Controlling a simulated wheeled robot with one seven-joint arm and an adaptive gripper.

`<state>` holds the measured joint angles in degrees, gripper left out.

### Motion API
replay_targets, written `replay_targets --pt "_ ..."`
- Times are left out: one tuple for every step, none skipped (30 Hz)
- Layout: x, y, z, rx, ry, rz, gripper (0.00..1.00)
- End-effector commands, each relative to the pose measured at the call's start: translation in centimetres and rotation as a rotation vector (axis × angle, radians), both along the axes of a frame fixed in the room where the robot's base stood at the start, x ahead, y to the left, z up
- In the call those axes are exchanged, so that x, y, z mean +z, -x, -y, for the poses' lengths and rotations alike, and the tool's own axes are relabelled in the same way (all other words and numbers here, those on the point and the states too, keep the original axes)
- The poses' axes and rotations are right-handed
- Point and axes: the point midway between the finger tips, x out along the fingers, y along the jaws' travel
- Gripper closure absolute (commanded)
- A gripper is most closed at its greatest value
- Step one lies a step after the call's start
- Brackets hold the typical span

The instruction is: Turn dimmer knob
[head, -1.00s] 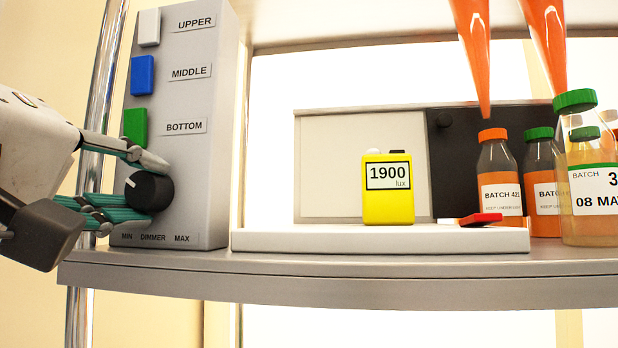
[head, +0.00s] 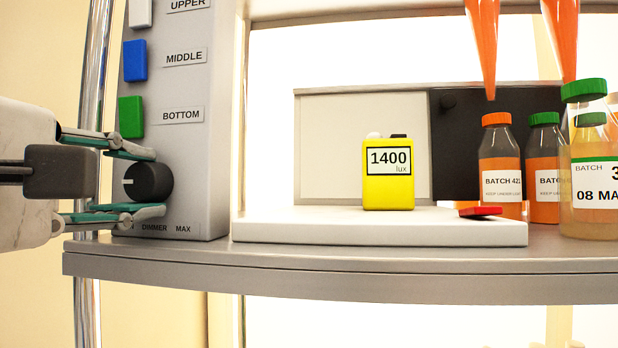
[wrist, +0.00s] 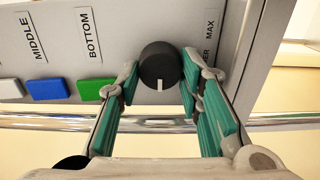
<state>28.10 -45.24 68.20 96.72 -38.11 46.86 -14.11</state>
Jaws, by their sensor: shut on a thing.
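The round black dimmer knob (head: 148,183) is low on the grey control panel (head: 190,140), above the MIN, DIMMER and MAX labels. Its white pointer line points left in the head view. My gripper (head: 153,183) is shut on the knob, with one finger above it and one below. In the wrist view the knob (wrist: 158,66) sits between the fingertips of my gripper (wrist: 159,82), and its pointer line faces my palm. The yellow lux meter (head: 388,190) reads 1400 lux. The lower finger partly covers the MIN label.
Blue (head: 135,60) and green (head: 131,117) switches sit above the knob, with a white one at the top edge. The meter stands on a white plate (head: 380,228) with a red piece (head: 480,211). Juice bottles (head: 499,170) stand at right. A chrome post (head: 90,80) runs behind.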

Motion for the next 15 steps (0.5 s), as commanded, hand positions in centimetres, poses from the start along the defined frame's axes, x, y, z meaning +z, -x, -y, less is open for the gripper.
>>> replay_targets --pt "-0.12 -0.01 0.0 0.0 0.003 -0.002 0.95" --pt "-0.12 -0.01 0.0 0.0 0.003 -0.002 0.95" --pt "-0.13 -0.01 0.0 0.0 0.004 -0.002 0.95" --pt "-0.13 -0.01 0.0 0.0 0.004 -0.002 0.95" --pt "-0.13 -0.01 0.0 0.0 0.004 -0.002 0.95" --pt "-0.13 -0.01 0.0 0.0 0.004 -0.002 0.95" --pt "-0.14 -0.01 0.0 0.0 0.003 -0.002 0.95" --pt "-0.14 -0.01 0.0 -0.001 0.003 -0.003 0.95" --pt "-0.14 -0.01 0.0 -0.001 0.003 -0.003 0.95" --pt "-0.14 -0.01 0.0 -0.001 0.003 -0.003 0.95" --pt "-0.14 -0.02 0.0 -0.001 0.003 -0.003 0.95" --pt "-0.13 -0.01 0.01 -0.001 0.003 -0.002 0.58" --pt "-0.13 -0.02 0.01 -0.001 0.003 -0.002 0.51" --pt "-0.12 -0.01 0.01 -0.001 0.003 -0.002 0.47" --pt "-0.1 -0.01 0.01 -0.001 0.003 -0.002 0.47"
